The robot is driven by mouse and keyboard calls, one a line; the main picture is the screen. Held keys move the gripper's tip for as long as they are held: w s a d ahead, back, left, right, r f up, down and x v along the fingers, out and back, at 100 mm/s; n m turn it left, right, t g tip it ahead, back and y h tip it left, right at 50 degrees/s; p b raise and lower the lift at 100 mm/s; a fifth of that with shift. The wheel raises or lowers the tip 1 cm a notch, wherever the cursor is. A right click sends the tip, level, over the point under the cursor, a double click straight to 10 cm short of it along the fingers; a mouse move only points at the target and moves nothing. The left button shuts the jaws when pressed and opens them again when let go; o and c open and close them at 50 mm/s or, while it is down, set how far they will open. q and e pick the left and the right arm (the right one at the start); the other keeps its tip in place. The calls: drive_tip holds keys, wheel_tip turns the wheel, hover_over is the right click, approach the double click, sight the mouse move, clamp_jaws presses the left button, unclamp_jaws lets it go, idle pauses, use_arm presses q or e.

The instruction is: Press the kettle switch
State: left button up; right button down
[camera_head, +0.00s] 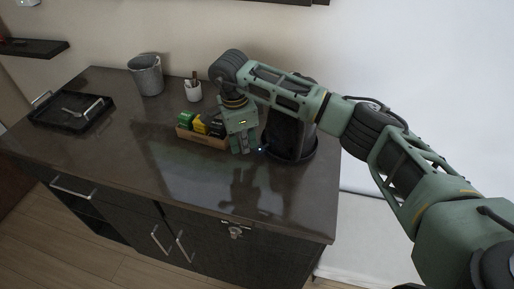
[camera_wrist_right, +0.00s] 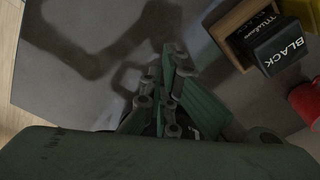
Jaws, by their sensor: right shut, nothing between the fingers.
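A dark kettle (camera_head: 290,135) stands on a dark round base (camera_head: 305,157) at the right end of the counter, partly hidden behind my right arm. A small bluish-white light (camera_head: 261,149) shows low on the kettle's left side, where the switch seems to be. My right gripper (camera_head: 245,151) points down just left of that light, its fingers shut and empty. I cannot tell whether it touches the switch. In the right wrist view the closed fingers (camera_wrist_right: 170,75) are above the dark counter, and the kettle is not seen there. My left gripper is not in view.
A wooden box (camera_head: 203,138) of tea packets sits left of my right gripper; a packet marked BLACK (camera_wrist_right: 279,44) shows in the wrist view. A white cup (camera_head: 194,92), a grey bucket (camera_head: 147,77) and a black tray (camera_head: 72,115) stand farther left. The front counter is clear.

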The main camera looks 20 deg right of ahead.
wheel_tip(320, 180, up, 12)
drive_tip(key=a, duration=0.1)
drive_tip(key=shift+a, duration=0.15)
idle(0.6)
